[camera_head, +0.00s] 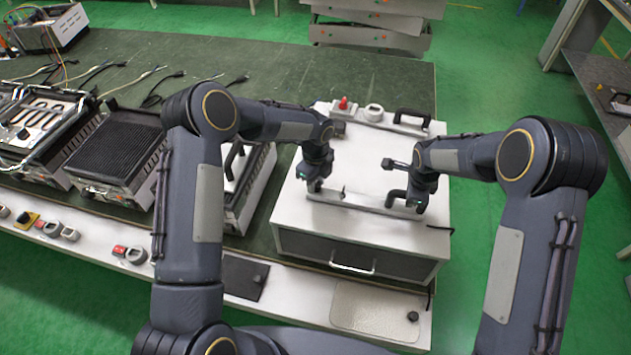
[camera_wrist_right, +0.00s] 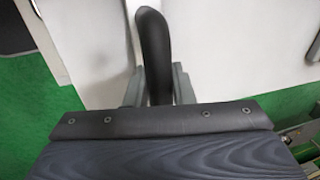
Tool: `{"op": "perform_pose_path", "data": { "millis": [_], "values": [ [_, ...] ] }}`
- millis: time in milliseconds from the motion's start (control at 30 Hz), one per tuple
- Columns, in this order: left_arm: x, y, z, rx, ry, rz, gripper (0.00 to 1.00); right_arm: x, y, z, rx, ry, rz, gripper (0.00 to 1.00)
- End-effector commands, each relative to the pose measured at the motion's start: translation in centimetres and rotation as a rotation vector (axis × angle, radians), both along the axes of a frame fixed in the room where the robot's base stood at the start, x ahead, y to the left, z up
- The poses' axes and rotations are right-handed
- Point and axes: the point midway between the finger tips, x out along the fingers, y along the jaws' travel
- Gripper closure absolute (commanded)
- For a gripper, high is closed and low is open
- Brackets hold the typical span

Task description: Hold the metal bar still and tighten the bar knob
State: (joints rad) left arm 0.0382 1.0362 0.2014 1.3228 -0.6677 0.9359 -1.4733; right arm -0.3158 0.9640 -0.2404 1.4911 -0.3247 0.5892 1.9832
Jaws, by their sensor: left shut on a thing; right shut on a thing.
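The metal bar (camera_head: 360,202) lies across the front part of the white appliance's top in the head view. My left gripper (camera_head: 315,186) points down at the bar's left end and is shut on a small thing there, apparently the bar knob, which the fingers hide. My right gripper (camera_head: 402,202) is at the bar's right end, shut on the bar's black handle. In the right wrist view the curved black handle (camera_wrist_right: 153,50) stands between the two grey fingers (camera_wrist_right: 158,88).
The white appliance (camera_head: 350,165) has a front drawer with a handle (camera_head: 352,268). At its back are a red button (camera_head: 343,103) and another black handle (camera_head: 411,118). Several grill units, one a ribbed black grill (camera_head: 118,145), stand left on the green bench. Dark and light plates lie along the front ledge.

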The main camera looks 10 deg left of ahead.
Motion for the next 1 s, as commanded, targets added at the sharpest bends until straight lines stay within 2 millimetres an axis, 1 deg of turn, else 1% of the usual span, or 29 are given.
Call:
{"op": "perform_pose_path", "data": {
  "millis": [1000],
  "values": [
    [0.02, 0.08, 0.01, 0.001, 0.000, -0.965, 0.95, 0.01, -0.06, 0.00, -0.001, 0.000, 0.000, 1.00]
  ]
}}
